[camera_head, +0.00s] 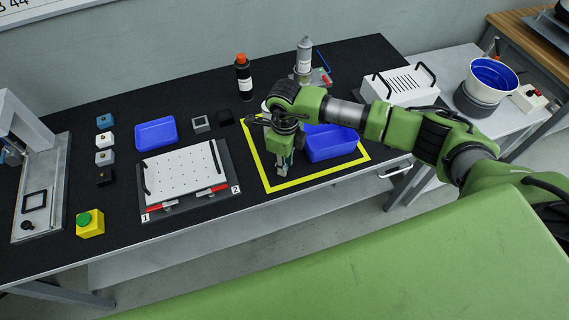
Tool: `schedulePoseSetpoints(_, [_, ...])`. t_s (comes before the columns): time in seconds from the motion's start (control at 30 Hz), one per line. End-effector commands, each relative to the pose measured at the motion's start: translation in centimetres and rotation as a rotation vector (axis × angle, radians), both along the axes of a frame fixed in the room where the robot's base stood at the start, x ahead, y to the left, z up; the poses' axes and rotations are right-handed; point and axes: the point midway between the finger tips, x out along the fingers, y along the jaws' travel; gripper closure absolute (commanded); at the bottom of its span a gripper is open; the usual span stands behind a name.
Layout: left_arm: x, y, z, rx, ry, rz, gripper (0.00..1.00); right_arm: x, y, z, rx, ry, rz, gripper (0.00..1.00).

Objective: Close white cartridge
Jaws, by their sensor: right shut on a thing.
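A flat white plate with rows of small holes and two black handles, which looks like the white cartridge (182,170), lies on a dark base (226,160) left of centre. Red levers (160,207) and labels 1 and 2 are along its front edge. My right gripper (284,167) points down inside the yellow frame, to the right of the plate and apart from it. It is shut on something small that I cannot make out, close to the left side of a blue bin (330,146). My left gripper is not in view.
A yellow box with a green button (90,223) stands front left of the plate. Another blue bin (156,133) and small blocks are behind and left. Bottles (243,78) stand at the back. A slotted white box (400,86) is at right.

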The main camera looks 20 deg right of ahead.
Motion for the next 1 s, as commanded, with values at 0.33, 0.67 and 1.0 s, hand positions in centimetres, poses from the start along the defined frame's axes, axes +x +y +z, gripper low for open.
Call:
schedulePoseSetpoints(0.33, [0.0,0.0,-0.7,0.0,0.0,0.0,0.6,-1.1,0.0,4.1,0.002,-0.003,0.003,0.86])
schedulePoseSetpoints(0.67, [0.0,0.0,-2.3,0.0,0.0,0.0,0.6,-7.0,0.3,9.3,0.001,-0.002,0.005,0.86])
schedulePoseSetpoints(1.0, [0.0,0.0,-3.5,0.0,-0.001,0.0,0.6,-12.4,0.6,11.9,0.001,-0.001,0.003,0.86])
